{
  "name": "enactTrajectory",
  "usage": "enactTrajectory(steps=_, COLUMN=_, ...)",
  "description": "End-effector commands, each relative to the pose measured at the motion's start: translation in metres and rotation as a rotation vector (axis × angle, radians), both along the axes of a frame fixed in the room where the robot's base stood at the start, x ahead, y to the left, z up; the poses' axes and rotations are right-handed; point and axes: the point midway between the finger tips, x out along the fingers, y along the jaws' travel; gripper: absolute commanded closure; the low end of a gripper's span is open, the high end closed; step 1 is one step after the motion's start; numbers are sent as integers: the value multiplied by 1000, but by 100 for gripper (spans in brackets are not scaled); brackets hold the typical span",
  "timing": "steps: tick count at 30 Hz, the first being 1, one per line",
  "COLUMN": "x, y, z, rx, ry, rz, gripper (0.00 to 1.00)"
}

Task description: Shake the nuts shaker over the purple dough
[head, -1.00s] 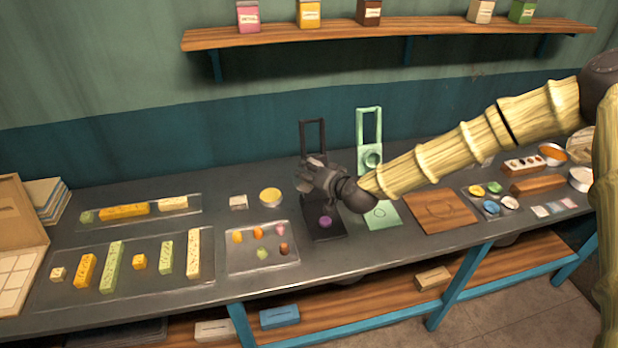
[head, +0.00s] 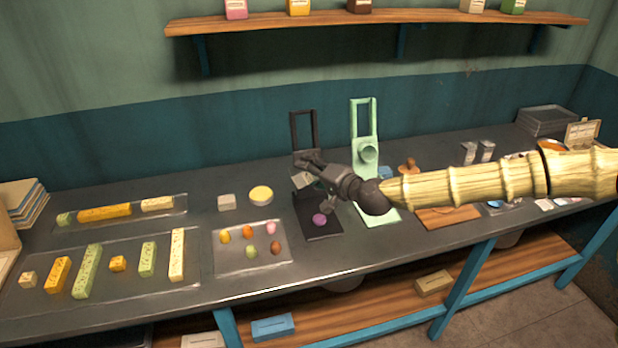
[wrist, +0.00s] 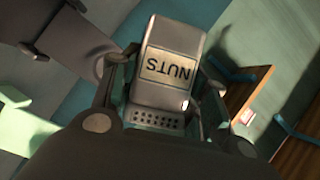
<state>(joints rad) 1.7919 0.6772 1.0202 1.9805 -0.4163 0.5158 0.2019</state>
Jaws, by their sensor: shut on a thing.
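The nuts shaker (wrist: 172,65) is a grey box with a label reading NUTS, upside down in the wrist view. My gripper (wrist: 165,95) is shut on it, one finger on each side. In the head view my gripper (head: 318,182) holds the shaker (head: 303,181), which looks tilted, above the black press. The purple dough (head: 319,220) is a small round lump on the black press's base plate (head: 325,233), below and slightly right of the shaker. Whether anything is falling from the shaker cannot be told.
The black press's upright frame (head: 304,130) stands just behind my gripper. A clear tray (head: 228,262) of coloured dough pieces lies left of the black base. A wooden shelf (head: 400,27) hangs above.

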Motion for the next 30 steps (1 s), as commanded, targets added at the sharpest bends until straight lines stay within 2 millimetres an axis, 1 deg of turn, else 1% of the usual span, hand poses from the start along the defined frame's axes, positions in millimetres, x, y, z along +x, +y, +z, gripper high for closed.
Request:
enactTrajectory(steps=1, x=0, y=0, z=-7, rx=13, ry=3, rz=-1, gripper=83)
enactTrajectory(steps=30, x=0, y=0, z=-34, rx=253, ry=82, rz=0, gripper=83)
